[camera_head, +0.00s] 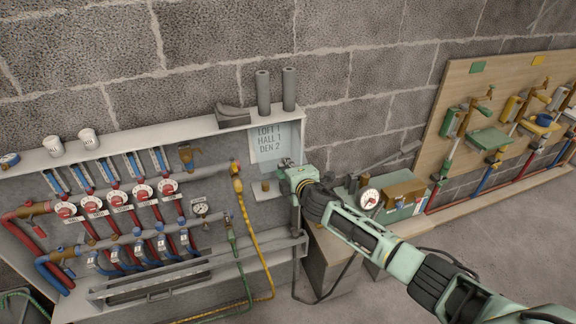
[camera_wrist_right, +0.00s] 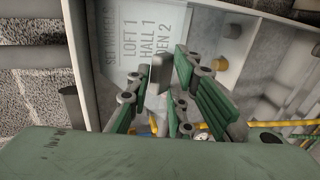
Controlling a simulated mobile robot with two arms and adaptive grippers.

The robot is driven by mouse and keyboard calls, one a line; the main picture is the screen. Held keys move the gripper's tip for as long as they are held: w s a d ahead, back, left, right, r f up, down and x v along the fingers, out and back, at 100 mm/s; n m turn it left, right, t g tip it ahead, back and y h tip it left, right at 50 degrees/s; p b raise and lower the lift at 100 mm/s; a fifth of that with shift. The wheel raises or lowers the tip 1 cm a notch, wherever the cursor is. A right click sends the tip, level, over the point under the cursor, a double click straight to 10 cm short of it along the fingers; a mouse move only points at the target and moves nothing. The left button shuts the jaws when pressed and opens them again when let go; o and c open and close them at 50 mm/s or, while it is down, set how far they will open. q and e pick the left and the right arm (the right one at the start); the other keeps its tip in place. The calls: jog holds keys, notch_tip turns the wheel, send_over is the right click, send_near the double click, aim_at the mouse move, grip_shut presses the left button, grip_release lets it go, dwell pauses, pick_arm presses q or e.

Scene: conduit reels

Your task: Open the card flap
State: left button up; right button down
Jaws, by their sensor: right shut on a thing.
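The card flap (camera_head: 268,138) is a pale panel lettered LOFT 1, HALL 1, DEN 2, at the right end of the manifold cabinet. In the right wrist view the lettered flap (camera_wrist_right: 130,42) fills the upper middle, seen from close up. My right gripper (camera_head: 287,163) is at the flap's lower edge. In the right wrist view the green fingers of the right gripper (camera_wrist_right: 160,82) close around a small grey tab (camera_wrist_right: 160,70) in front of the lettering. The fingers partly hide where the tab joins the flap. My left gripper does not show.
The cabinet (camera_head: 190,138) holds several red and blue pipes with valves on the left. Two dark cylinders (camera_head: 276,90) stand on its top shelf.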

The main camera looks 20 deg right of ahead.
jog(key=shift+t, duration=0.3)
jog(key=r, duration=0.4)
jog(key=shift+w+r+p, duration=0.25)
jog(key=shift+r+p, duration=0.05)
jog(key=shift+p, duration=0.1)
jog(key=c, duration=1.8)
grip_release()
jog(key=shift+w+f, duration=0.1)
jog(key=shift+o, duration=0.2)
jog(key=shift+w+f, duration=0.15)
jog(key=shift+w, duration=0.05)
jog(key=f+v, duration=0.1)
jog(key=v, duration=1.1)
jog(key=shift+s+f, duration=0.2)
jog(key=shift+s, duration=0.1)
